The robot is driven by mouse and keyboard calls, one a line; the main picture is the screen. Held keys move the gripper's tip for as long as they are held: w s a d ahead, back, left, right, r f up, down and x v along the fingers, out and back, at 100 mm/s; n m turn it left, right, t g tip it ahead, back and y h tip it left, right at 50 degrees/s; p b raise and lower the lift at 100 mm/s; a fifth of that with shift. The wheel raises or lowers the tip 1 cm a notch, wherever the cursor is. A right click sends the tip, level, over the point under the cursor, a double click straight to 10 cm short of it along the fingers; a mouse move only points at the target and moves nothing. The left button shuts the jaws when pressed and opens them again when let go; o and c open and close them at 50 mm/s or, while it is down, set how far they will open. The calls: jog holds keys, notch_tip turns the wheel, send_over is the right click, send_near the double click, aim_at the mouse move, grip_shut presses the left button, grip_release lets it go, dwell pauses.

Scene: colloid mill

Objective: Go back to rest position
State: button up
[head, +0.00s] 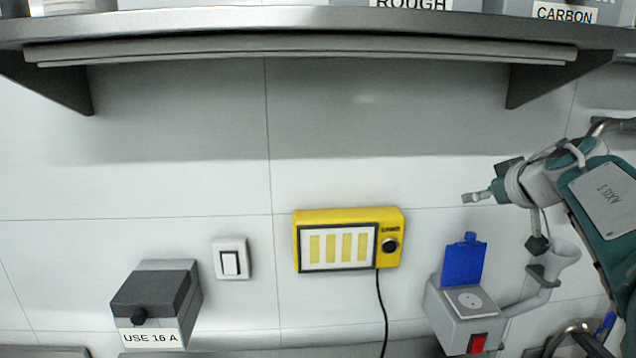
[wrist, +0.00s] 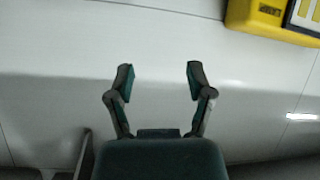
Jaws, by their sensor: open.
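My gripper (wrist: 160,76) is open in the wrist view. Its two dark, teal-padded fingers stand apart with nothing between them, in front of the pale tiled wall. In the head view my teal and white arm comes in from the right edge, and the gripper (head: 474,197) points left. It appears above the grey socket box (head: 461,314) with its raised blue lid (head: 464,262). It is right of the yellow panel (head: 348,239), which has pale yellow bars and a black knob. Part of the yellow panel shows at the wrist view's upper right (wrist: 262,17).
A metal shelf (head: 300,24) with labelled boxes overhangs the top. A white switch (head: 230,261) and a grey box labelled USE 16 A (head: 155,300) are at lower left. A black cable (head: 383,315) hangs below the panel. The wall between shelf and panel is clear.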

jog(key=s+a+r+m+t+h, duration=0.3)
jog(key=s+a+r+t+h, duration=0.1)
jog(key=a+r+t+h, duration=0.1)
jog(key=s+a+f+g+y, duration=0.1)
jog(key=s+a+f+g, duration=0.4)
jog(key=s+f, duration=0.6)
jog(key=s+a+f+g+y, duration=0.2)
jog(key=s+a+f+g, duration=0.4)
jog(key=s+f, duration=0.4)
notch_tip(320, 180, down, 5)
jog(key=shift+s+a+f+m+y, duration=0.1)
jog(key=shift+s+a+m+y, duration=0.1)
jog(key=shift+s+m+y, duration=0.15)
jog(key=shift+d, duration=0.1)
